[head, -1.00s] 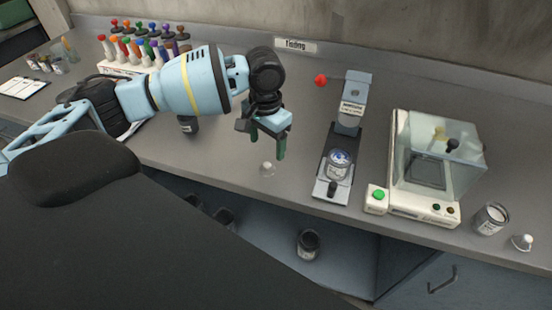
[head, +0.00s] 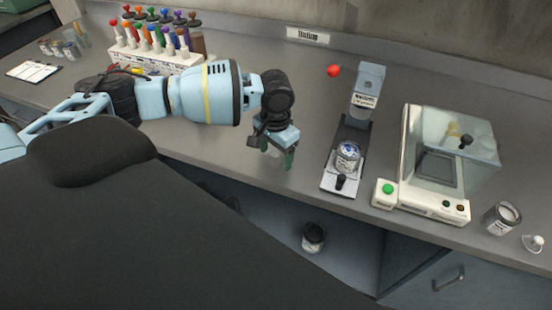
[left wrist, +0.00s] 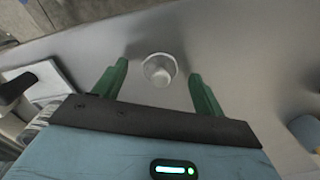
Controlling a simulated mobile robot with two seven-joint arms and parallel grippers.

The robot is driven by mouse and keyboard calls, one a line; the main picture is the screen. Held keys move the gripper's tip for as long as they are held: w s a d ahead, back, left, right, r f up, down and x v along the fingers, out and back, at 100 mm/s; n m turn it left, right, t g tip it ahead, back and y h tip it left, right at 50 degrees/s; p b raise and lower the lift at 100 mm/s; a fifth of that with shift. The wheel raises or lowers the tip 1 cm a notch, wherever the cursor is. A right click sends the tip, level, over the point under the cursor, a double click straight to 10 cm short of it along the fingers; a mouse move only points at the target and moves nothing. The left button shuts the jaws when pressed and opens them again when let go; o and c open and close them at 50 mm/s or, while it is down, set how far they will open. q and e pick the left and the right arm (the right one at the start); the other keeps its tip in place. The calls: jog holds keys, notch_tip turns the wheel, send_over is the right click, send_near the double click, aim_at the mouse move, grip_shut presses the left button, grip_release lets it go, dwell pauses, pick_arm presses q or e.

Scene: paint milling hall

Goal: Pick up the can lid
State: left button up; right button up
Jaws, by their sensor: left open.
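The can lid (left wrist: 159,70) is a small pale round disc with a raised knob. In the left wrist view it lies on the grey bench between and slightly beyond the green fingertips. My left gripper (head: 276,154) is open above the bench's front part, left of the grey press-like stand; its fingers also show in the left wrist view (left wrist: 157,82). No contact between fingers and lid is visible. In the head view the gripper largely hides this lid. A similar white knobbed piece (head: 533,243) lies at the far right of the bench. My right gripper is not in view.
The grey stand (head: 347,187) holds a small can (head: 347,156). A glass-boxed balance (head: 413,203) and an open can (head: 501,218) stand further right. A rack (head: 154,59) of coloured-top bottles is at the back left. An open shelf below holds a dark can (head: 313,237).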

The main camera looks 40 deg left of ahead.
pick_arm(q)
jog(key=shift+f, duration=0.1)
jog(key=c, duration=1)
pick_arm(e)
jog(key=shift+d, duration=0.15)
